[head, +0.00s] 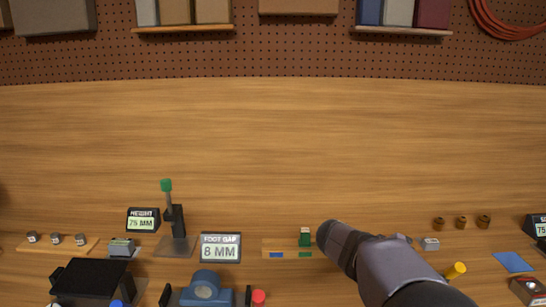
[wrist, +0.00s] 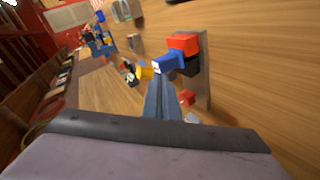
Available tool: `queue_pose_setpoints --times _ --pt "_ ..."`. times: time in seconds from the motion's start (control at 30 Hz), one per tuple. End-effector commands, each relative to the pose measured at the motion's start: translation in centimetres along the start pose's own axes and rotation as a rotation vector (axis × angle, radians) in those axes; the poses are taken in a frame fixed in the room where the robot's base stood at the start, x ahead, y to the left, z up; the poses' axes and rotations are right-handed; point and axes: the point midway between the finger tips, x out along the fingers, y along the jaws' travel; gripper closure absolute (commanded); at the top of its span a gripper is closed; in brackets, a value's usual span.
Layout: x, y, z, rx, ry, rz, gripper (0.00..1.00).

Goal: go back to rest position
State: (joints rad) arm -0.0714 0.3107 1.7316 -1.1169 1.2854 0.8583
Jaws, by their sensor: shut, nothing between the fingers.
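My gripper (wrist: 159,90) shows in the wrist view as two slim grey-blue fingers pressed together, with nothing between them. Past its tips, in line with them, are a blue piece (wrist: 168,62), a red block (wrist: 184,43) and a dark part on a grey-brown plate (wrist: 204,85). I cannot tell whether the tips touch any of these. In the head view my arm comes in from the bottom right and points up and left over the bench; the fingers cannot be made out there.
In the head view a green block (head: 305,237) stands on a wooden strip (head: 275,242) just left of my arm. A "FOOT GAP 8 MM" sign (head: 220,247), a post with a green top (head: 166,186) and a yellow cylinder (head: 454,271) stand nearby. The bench's back half (head: 270,140) is clear.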

Motion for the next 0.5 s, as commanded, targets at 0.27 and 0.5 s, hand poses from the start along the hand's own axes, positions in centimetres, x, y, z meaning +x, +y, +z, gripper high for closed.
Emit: queue_pose_setpoints --times 0.27,0.5 --pt "-4.4 -2.6 10.9 -0.25 -0.21 -0.418 1.0" --pt "-10.9 -4.7 19.7 -0.329 -0.3 -0.788 1.0"
